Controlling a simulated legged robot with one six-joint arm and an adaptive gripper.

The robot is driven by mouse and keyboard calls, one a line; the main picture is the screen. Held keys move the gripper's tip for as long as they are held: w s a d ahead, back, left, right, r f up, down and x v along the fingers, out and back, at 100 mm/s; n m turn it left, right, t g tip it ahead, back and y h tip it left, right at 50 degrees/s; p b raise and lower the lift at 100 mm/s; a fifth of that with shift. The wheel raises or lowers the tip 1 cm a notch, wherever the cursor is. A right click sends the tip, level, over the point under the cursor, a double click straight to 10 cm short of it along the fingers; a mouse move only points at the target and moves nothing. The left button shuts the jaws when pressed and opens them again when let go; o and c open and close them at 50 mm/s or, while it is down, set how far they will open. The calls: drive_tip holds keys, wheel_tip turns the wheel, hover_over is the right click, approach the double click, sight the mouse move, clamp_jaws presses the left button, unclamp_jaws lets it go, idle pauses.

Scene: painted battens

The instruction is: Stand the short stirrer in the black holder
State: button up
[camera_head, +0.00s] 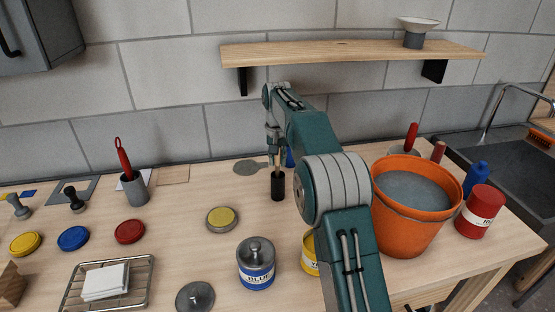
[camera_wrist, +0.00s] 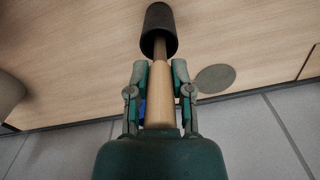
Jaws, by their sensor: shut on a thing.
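The short stirrer has a pale wooden handle (camera_wrist: 160,95) and a narrower, darker shaft; in the head view a bit of it (camera_head: 280,160) shows below my gripper. My gripper (camera_wrist: 160,68) is shut on the handle, one finger on each side. In the head view my gripper (camera_head: 274,143) is directly above the black holder (camera_head: 278,188), which stands upright on the bench. In the wrist view the shaft reaches the mouth of the black holder (camera_wrist: 157,30). Its end is hidden there, and I cannot tell how deep it sits.
An orange bucket (camera_head: 415,229) and red tin (camera_head: 481,212) stand right of my arm. A grey pot (camera_head: 134,190) stands left. A shelf (camera_head: 330,52) hangs behind. Bench around the holder is clear.

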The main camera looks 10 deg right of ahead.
drive_tip(key=o, duration=0.9)
drive_tip(key=shift+c, duration=0.2)
